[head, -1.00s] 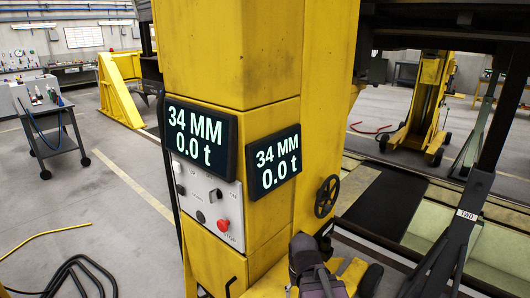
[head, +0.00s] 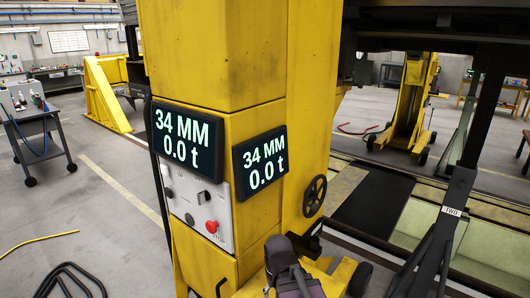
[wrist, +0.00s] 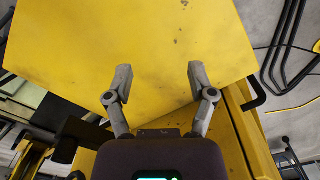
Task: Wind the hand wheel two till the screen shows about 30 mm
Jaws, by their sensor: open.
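The hand wheel (head: 315,196) is a dark spoked wheel on the right side of the yellow lifting column (head: 215,60). Two black screens on the column, the left screen (head: 187,140) and the right screen (head: 260,161), both read 34 MM and 0.0 t. In the wrist view my gripper (wrist: 156,82) is open and empty, its two fingers apart in front of a plain yellow surface. The wheel is not clearly seen in the wrist view. In the head view part of my arm (head: 285,265) shows at the bottom, below and left of the wheel; the fingertips cannot be made out there.
A control panel (head: 198,208) with a red stop button (head: 212,227) is under the left screen. A dark stand labelled TWO (head: 440,225) is at the right. Black cables (head: 65,282) lie on the floor at lower left. Open floor lies left of the column.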

